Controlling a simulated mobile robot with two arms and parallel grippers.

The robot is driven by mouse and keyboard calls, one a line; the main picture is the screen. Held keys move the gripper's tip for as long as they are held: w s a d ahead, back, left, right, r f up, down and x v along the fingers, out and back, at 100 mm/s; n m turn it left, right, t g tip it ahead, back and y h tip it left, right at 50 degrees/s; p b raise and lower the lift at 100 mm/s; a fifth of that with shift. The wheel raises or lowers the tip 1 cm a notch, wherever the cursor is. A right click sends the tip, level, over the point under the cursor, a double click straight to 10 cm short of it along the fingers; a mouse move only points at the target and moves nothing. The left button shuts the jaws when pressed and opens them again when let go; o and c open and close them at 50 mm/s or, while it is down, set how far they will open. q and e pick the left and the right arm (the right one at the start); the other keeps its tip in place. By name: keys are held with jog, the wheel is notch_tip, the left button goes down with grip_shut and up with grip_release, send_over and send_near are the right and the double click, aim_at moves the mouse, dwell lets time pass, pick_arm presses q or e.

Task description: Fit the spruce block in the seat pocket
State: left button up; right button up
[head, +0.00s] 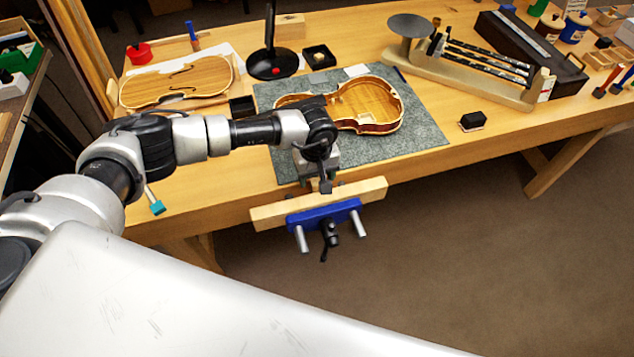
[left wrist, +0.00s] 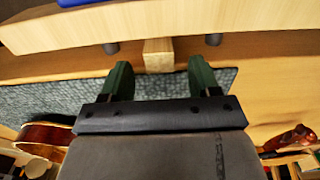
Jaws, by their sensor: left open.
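My left gripper (head: 325,182) is over the front edge of the bench, just above the vise. In the left wrist view its two green fingers (left wrist: 158,65) are apart, with nothing held between them. A small pale wood block (left wrist: 158,50), which looks like the spruce block, sits between the vise's wooden jaw (left wrist: 240,22) and the bench edge, just beyond and between the fingertips. An open violin body (head: 374,104) lies on the grey mat (head: 425,131). I cannot make out the seat pocket. My right gripper is not in view.
The vise (head: 325,213) has a blue plate and projects from the bench front. A violin plate (head: 175,83) lies at the left, near a black lamp base (head: 272,64). A small black block (head: 472,121) sits right of the mat. The bench's front right is mostly clear.

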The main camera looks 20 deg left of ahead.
pick_arm(q)
jog(key=shift+f, duration=0.25)
dwell(0.3)
jog(key=c, duration=1)
